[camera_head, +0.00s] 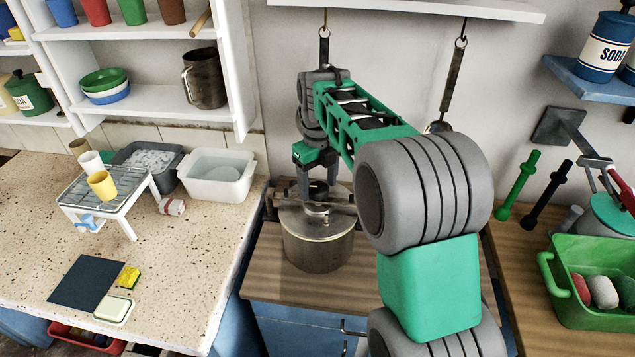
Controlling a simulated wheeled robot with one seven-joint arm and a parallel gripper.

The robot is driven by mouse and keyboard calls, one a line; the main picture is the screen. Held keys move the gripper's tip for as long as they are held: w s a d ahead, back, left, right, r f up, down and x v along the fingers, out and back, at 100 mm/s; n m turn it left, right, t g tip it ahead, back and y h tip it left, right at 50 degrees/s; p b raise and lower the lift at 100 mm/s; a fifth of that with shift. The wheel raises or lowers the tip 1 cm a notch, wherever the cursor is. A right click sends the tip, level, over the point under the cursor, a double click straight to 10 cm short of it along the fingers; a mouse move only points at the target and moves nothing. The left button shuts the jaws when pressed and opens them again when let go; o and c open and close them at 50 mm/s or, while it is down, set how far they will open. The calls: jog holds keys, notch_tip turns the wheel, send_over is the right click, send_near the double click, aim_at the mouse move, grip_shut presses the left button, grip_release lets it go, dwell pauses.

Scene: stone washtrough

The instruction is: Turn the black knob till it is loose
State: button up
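A metal pot (318,250) with a flat lid stands on the wooden counter in the middle of the view. A bar lies across its lid, with a short metal fitting at the centre. The black knob (318,189) sits on top of that fitting. My gripper (317,182) reaches down from above, with one finger to the left of the knob and the other at its right. I cannot tell whether the fingers touch the knob. My green and grey arm comes in from the right and hides part of the area behind.
A speckled worktop (190,270) on the left carries a white rack (133,215) with cups, and basins. A green tub (590,318) stands at the right. Utensils hang from a white shelf (420,8) behind my arm. Wooden counter in front of the pot is bare.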

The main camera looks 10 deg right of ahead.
jog(key=c, duration=1.2)
jog(key=shift+c, duration=0.2)
